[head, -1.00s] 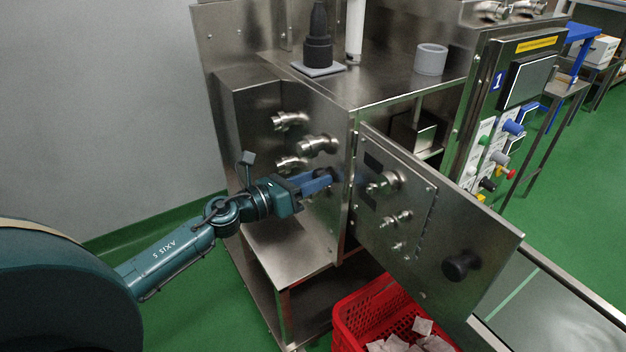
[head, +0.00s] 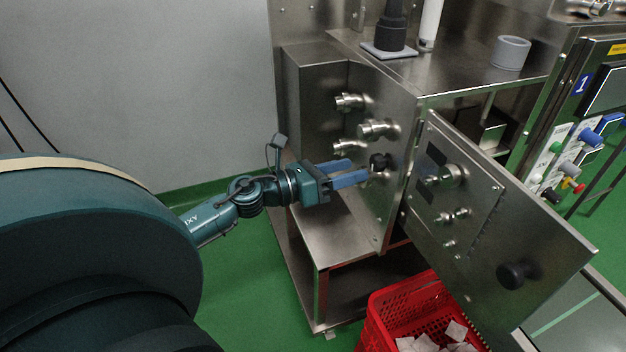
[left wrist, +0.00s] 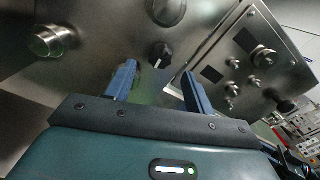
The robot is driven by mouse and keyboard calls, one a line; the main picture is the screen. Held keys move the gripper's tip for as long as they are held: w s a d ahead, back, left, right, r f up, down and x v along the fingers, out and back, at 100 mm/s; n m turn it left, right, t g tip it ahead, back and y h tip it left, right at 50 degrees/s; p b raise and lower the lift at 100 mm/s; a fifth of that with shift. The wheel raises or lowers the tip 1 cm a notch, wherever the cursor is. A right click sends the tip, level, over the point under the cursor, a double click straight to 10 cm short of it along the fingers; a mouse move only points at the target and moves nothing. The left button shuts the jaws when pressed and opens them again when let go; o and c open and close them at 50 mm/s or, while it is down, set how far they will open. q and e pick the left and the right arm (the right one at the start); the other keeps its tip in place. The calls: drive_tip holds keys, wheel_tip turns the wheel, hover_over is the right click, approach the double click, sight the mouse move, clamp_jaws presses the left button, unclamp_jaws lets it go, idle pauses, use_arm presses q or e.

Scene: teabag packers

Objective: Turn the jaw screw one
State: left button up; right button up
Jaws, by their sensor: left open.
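A small black knob (head: 380,162), which looks like the jaw screw, sits on the steel side panel of the machine below several shiny steel fittings. In the left wrist view the black knob (left wrist: 160,54) shows a light pointer mark. It lies just beyond and between my fingertips. My left gripper (head: 360,171) is open, with its two blue fingers spread and pointing at the panel. They look apart from the knob. In the left wrist view the gap of the left gripper (left wrist: 158,70) is empty. My right gripper is not in view.
An open steel door (head: 470,205) with fittings and a black handle stands right of the panel. A red crate (head: 385,310) with teabags stands on the floor below it. A steel shelf (head: 335,240) lies under the gripper. The floor at left is clear.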

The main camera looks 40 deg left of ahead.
use_arm(q)
drive_tip(key=v, duration=0.8)
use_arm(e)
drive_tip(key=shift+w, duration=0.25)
use_arm(q)
drive_tip(key=shift+w, duration=0.1)
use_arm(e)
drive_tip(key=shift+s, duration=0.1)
